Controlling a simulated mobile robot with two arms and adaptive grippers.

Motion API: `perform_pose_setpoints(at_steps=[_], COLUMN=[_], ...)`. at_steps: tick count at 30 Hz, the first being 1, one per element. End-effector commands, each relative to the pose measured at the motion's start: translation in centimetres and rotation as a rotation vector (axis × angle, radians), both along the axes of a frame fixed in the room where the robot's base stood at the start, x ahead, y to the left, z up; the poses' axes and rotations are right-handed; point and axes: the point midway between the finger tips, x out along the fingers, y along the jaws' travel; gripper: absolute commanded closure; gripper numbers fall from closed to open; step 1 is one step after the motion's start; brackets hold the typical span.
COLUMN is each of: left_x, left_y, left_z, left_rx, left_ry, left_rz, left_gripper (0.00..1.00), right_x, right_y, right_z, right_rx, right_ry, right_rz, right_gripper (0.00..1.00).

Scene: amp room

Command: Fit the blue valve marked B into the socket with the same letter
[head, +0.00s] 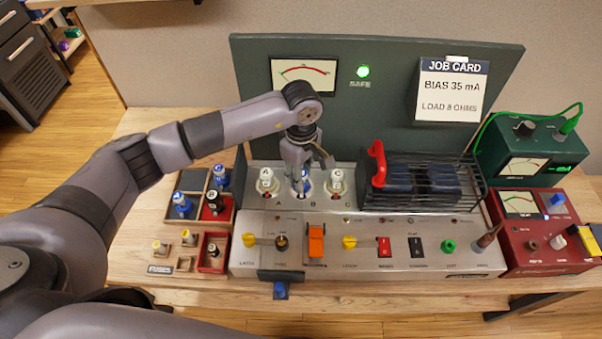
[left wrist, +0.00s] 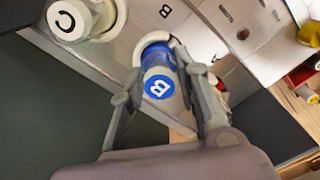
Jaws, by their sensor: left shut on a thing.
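The blue valve marked B (left wrist: 158,85) stands at the middle socket, its lower end at the white socket ring (left wrist: 153,40). A letter B is printed on the panel beside that ring. In the head view the valve (head: 304,185) is partly hidden by my left gripper (head: 301,168). In the left wrist view my left gripper (left wrist: 160,66) has a finger on either side of the valve and is shut on it. I cannot tell how deep the valve sits in the ring. My right gripper is not in view.
White valves marked A (head: 266,178) and C (head: 336,180) stand on either side. A compartment tray (head: 196,222) on the left holds several blue valves and small parts. A black wire cage (head: 424,203) with a red handle (head: 377,164) is to the right. Meter boxes stand farther right.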

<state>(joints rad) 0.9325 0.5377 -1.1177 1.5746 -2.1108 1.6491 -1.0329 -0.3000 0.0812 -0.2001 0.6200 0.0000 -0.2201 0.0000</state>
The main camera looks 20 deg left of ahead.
Motion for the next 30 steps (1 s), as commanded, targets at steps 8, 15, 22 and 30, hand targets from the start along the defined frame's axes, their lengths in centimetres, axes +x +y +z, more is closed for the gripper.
perform_pose_setpoints(at_steps=[8, 15, 22, 30], left_x=[-0.1, 0.0, 0.0, 0.1], left_y=[0.0, 0.0, 0.0, 0.0], left_z=[-0.1, -0.1, 0.2, 4.7], left_rx=[0.001, 0.000, 0.000, -0.001], left_ry=[0.002, 0.001, 0.000, -0.005], left_rz=[0.000, 0.000, 0.000, -0.001], left_gripper=[0.55, 0.47, 0.47, 0.47], right_x=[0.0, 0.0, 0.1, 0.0], right_y=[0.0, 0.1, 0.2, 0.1], right_z=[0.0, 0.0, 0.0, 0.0], right_rx=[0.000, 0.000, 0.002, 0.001], right_ry=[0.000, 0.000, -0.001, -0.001], right_rz=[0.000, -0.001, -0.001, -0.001], right_gripper=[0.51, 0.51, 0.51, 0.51])
